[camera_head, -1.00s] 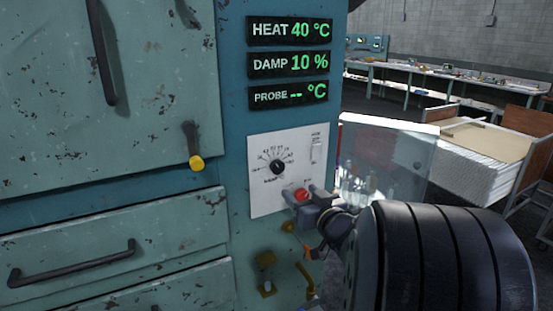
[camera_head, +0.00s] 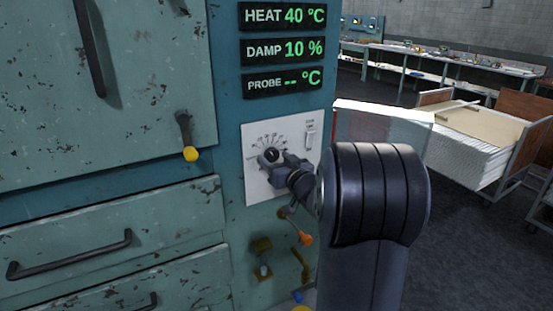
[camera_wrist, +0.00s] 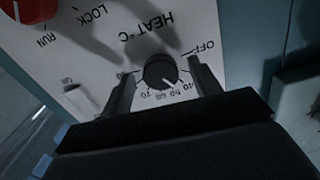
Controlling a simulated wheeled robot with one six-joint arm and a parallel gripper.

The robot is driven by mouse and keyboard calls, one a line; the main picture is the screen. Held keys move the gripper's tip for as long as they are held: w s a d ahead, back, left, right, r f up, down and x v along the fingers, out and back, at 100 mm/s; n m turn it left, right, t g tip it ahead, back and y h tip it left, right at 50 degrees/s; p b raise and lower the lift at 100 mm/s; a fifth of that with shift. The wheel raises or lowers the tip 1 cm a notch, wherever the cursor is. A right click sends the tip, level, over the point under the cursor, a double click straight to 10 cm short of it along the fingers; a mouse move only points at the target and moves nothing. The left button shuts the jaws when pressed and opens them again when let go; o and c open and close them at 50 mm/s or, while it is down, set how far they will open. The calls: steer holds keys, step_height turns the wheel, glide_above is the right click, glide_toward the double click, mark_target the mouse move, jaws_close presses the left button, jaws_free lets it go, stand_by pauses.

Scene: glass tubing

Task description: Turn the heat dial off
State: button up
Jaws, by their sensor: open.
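The heat dial (camera_wrist: 160,72) is a round black knob on a white plate (camera_head: 254,186), marked "HEAT °C", with OFF and temperature numbers around it. Its pale pointer mark appears turned toward the number side, away from OFF. In the head view the dial (camera_head: 271,154) shows just past my gripper (camera_head: 282,163). In the wrist view my gripper (camera_wrist: 159,71) is open, with one finger on each side of the dial. I cannot tell whether either finger touches it. The heat display (camera_head: 286,16) reads 40 °C.
A red knob (camera_wrist: 28,8) marked LOCK and RUN sits at the wrist view's upper left. A small switch (camera_head: 310,133) is on the plate. A yellow-tipped lever (camera_head: 190,152) and drawer handles stick out at left. A clear panel (camera_head: 375,128) stands at right, beside my arm.

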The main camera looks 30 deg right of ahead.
steer(key=c, duration=1)
steer(key=shift+n+b, duration=0.4)
steer(key=shift+b, duration=0.1)
steer(key=shift+f+n+b, duration=0.15)
steer(key=shift+n+b, duration=0.8)
steer(key=shift+n, duration=0.05)
steer(key=n+b, duration=0.2)
steer(key=shift+d+n, duration=0.1)
steer(key=shift+n, duration=0.3)
steer(key=n+b, duration=0.2)
steer(key=n, duration=0.1)
steer(key=shift+n, duration=0.3)
steer(key=shift+r+n+b, duration=0.2)
steer(key=shift+n+b, duration=0.95)
steer(key=shift+n, duration=0.65)
